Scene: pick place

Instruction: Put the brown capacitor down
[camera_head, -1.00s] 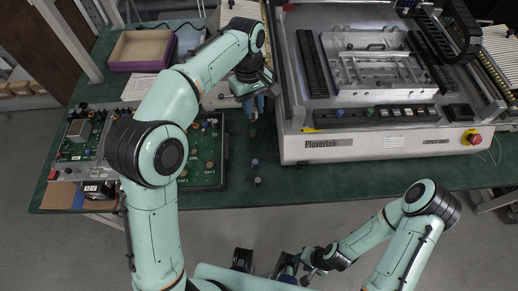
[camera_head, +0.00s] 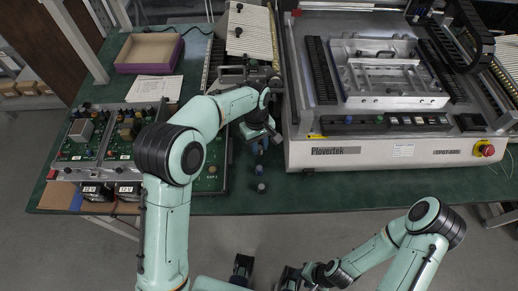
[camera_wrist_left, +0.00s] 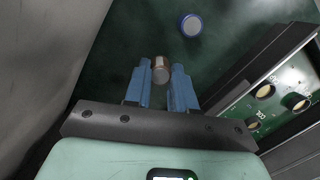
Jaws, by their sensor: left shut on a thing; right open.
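My left gripper (camera_head: 259,148) is low over the green table, just left of the large machine. In the left wrist view its blue fingers (camera_wrist_left: 162,84) are shut on the brown capacitor (camera_wrist_left: 161,66), which sticks out beyond the fingertips. I cannot tell whether its lower end touches the table. In the head view the capacitor is too small to make out between the fingers. My right gripper (camera_head: 290,275) is open, low at the bottom of the head view, away from the table.
A blue-rimmed capacitor (camera_wrist_left: 190,24) stands on the table just beyond the left fingers. A green board (camera_head: 211,180) lies to the left. The Plovertek machine (camera_head: 385,152) walls off the right.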

